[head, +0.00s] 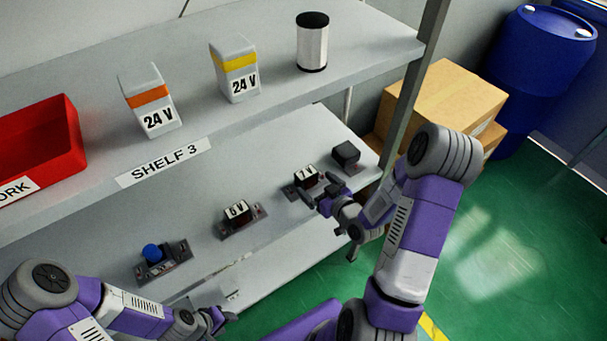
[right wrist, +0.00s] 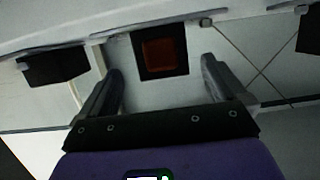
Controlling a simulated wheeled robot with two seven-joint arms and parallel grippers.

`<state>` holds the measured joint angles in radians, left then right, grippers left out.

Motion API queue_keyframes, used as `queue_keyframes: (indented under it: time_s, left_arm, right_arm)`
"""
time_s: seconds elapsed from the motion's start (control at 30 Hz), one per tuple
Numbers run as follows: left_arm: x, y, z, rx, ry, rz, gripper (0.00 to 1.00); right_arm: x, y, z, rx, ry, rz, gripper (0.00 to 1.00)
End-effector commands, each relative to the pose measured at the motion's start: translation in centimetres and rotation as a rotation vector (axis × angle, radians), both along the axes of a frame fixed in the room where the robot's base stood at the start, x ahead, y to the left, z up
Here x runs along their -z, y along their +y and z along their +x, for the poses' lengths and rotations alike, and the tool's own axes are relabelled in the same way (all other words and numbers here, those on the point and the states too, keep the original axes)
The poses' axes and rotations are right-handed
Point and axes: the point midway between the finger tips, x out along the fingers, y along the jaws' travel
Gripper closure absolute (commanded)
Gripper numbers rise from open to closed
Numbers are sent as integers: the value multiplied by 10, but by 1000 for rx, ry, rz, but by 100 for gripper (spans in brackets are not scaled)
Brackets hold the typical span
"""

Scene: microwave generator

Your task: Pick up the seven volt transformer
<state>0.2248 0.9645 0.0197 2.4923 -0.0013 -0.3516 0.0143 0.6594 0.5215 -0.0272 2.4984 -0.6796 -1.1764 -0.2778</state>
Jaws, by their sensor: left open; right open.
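The seven volt transformer (head: 306,177) is a small dark block with a white "7 V" label, on a metal base plate on the lower shelf. My right gripper (head: 324,190) is open just in front of it, partly hiding its base. In the right wrist view, a dark block with a reddish-brown square face (right wrist: 160,50), apparently this transformer, lies ahead between the two spread fingers (right wrist: 162,75). I cannot tell whether they touch it. My left gripper (head: 205,320) is open and empty low in the head view, in front of the lower shelf.
A six volt transformer (head: 236,213) and a blue-topped unit (head: 152,253) stand to the left, and a plain dark block (head: 346,153) to the right. The upper shelf (head: 200,115) overhangs behind. A shelf post (head: 412,85) and cardboard boxes (head: 446,97) stand at the right.

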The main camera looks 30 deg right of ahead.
Motion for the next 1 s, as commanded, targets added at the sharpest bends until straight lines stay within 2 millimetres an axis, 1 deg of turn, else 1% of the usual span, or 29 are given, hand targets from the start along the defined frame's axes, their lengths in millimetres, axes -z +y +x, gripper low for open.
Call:
queue_keyframes:
  time_s: [0.23,0.33,0.47,0.63,0.67,1.0]
  left_arm:
    - [-2,0,1,-1,-2,0,57]
    - [-1,0,1,-1,-2,0,57]
    - [-1,0,1,-1,-2,0,57]
    - [-1,0,1,-1,-2,0,57]
    - [-1,0,1,-1,-2,0,57]
    - [-1,0,1,-1,-2,0,57]
  right_arm:
    - [0,7,36,-4,-1,1,2]
    - [6,7,48,-3,0,2,2]
    - [8,8,54,-2,1,3,2]
    - [8,8,54,-1,1,2,2]
    - [7,7,54,-1,1,2,4]
    - [7,7,54,-1,1,2,56]
